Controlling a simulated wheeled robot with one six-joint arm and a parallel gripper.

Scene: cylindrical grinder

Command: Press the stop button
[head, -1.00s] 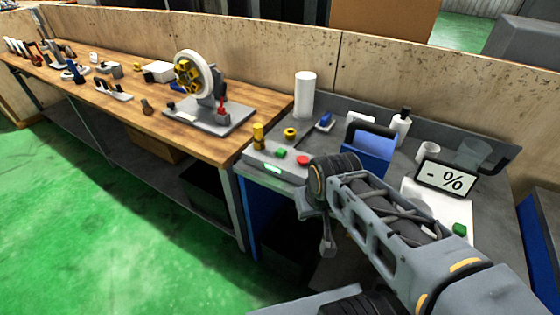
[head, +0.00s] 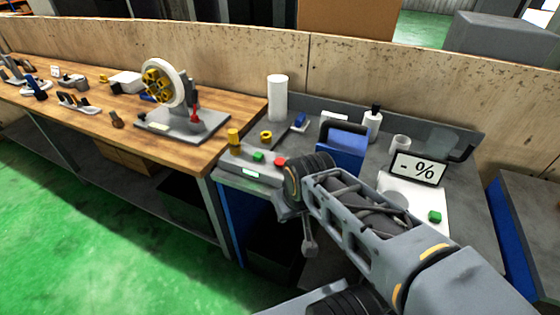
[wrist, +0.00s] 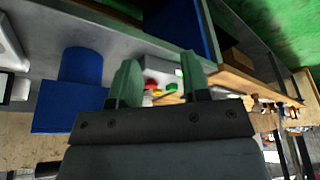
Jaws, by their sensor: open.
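A red button (head: 280,161) sits on the right end of a grey control box (head: 243,170) at the front left of the grey bench, partly beside my arm. A green button (head: 258,156) is left of it. In the wrist view the red button (wrist: 150,84) shows between the fingers, close to the left one, with the green button (wrist: 171,89) to its right. My gripper (wrist: 160,62) is open with nothing between its fingers; the box lies beyond them, apart. In the head view my arm hides most of the gripper.
A yellow knob (head: 234,136) stands at the box's left end. A blue bin (head: 342,150), white cylinder (head: 278,98), bottle (head: 372,124) and "- %" display (head: 417,168) stand on the bench. A wooden table (head: 100,105) with tools adjoins left. Green floor lies open in front.

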